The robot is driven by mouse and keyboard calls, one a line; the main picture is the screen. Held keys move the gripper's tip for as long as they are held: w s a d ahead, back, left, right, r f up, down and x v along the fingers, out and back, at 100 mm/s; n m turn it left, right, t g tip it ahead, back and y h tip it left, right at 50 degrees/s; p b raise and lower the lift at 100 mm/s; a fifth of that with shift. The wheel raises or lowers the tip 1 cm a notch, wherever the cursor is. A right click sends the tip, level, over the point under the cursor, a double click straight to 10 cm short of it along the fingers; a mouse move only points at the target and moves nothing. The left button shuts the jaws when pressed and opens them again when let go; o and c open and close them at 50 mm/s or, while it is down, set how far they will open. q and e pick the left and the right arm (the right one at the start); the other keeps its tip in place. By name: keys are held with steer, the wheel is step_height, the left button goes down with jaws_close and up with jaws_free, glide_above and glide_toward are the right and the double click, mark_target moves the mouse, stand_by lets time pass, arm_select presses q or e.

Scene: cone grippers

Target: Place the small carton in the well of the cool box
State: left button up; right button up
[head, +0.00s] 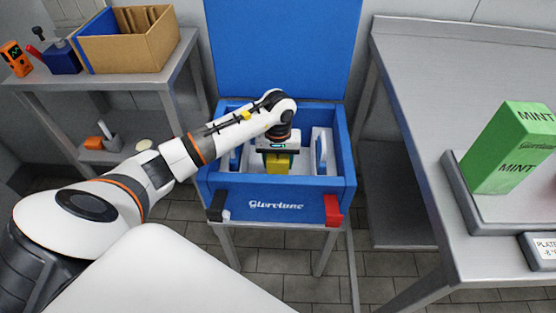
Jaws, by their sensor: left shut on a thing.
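The blue cool box (275,208) stands open in the middle, its lid raised at the back. My left gripper (278,156) reaches down into its well, between two white upright pieces with blue parts. It is shut on a small yellow carton (277,167), with some green beside it. The carton's lower part and the well floor are hard to make out, so I cannot tell whether it touches the bottom. My right gripper is not in view.
A large green MINT carton (508,150) stands on a grey plate on the right steel table (440,70). A left side table holds a cardboard box (130,45) with dividers, an orange meter (16,58) and a blue item (62,58). Black and red latches flank the cool box front.

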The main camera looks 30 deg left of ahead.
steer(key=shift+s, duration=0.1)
arm_select(q)
steer(key=shift+f, duration=0.1)
steer(key=o, duration=1.1)
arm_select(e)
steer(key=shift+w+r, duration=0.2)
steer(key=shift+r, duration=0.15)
arm_select(q)
steer(key=shift+r, duration=0.5)
step_height(320, 180, up, 11)
steer(key=shift+r+p, duration=0.15)
steer(key=shift+p, duration=0.4)
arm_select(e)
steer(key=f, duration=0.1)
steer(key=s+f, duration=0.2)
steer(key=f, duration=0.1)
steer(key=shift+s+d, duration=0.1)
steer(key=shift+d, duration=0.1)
arm_select(q)
steer(key=shift+s, duration=0.1)
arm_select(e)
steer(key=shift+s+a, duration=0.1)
